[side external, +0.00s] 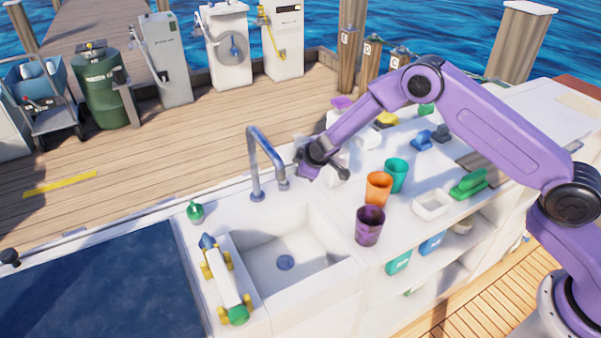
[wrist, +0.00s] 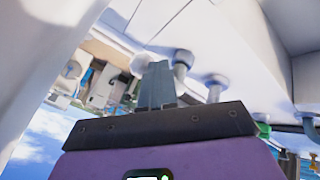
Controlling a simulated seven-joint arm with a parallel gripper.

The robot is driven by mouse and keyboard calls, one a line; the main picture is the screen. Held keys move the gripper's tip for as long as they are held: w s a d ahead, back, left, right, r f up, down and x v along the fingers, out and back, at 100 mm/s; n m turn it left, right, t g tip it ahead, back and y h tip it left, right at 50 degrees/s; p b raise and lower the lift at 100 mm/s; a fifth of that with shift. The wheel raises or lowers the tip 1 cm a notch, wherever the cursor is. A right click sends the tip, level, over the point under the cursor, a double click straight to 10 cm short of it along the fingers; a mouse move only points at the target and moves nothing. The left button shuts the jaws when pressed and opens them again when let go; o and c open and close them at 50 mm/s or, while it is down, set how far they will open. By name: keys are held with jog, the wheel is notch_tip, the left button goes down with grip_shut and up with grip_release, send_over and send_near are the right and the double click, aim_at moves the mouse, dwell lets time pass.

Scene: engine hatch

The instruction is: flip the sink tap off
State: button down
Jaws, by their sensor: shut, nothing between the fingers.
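The sink tap (side external: 266,150) is a blue-grey gooseneck behind the white sink basin (side external: 318,262). Its spout end hangs near the basin's back edge. I cannot make out a separate lever or its position, and no water is visible. My gripper (side external: 300,158) is just right of the tap's spout, above the counter. I cannot tell whether it touches the tap. In the wrist view my gripper's fingers (wrist: 158,82) are together and empty. Two pale posts stand close beyond the fingers there; I cannot tell which parts they are.
A purple cup (side external: 369,226), an orange cup (side external: 378,188) and a teal cup (side external: 396,174) stand right of the sink. A green bottle (side external: 195,211) is left of the tap. A white and yellow toy-like item (side external: 226,280) lies left of the basin.

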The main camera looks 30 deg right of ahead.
dwell(0.4)
jog(key=s+a+f+v, duration=0.1)
jog(key=s+v, duration=0.1)
jog(key=v, duration=1.7)
jog(key=s+d+r+n+g, duration=0.1)
jog(key=s+d+r+g, duration=0.1)
jog(key=s, duration=1)
jog(key=s+d+r+n+g, duration=0.1)
jog(key=s+d, duration=0.4)
jog(key=s, duration=0.7)
jog(key=s+d+r+n+g, duration=0.1)
jog(key=s+d+r+g, duration=0.2)
jog(key=s, duration=0.9)
jog(key=shift+d+r+g, duration=0.35)
jog(key=shift+d+g, duration=0.05)
jog(key=shift+d, duration=0.35)
jog(key=shift+s, duration=0.1)
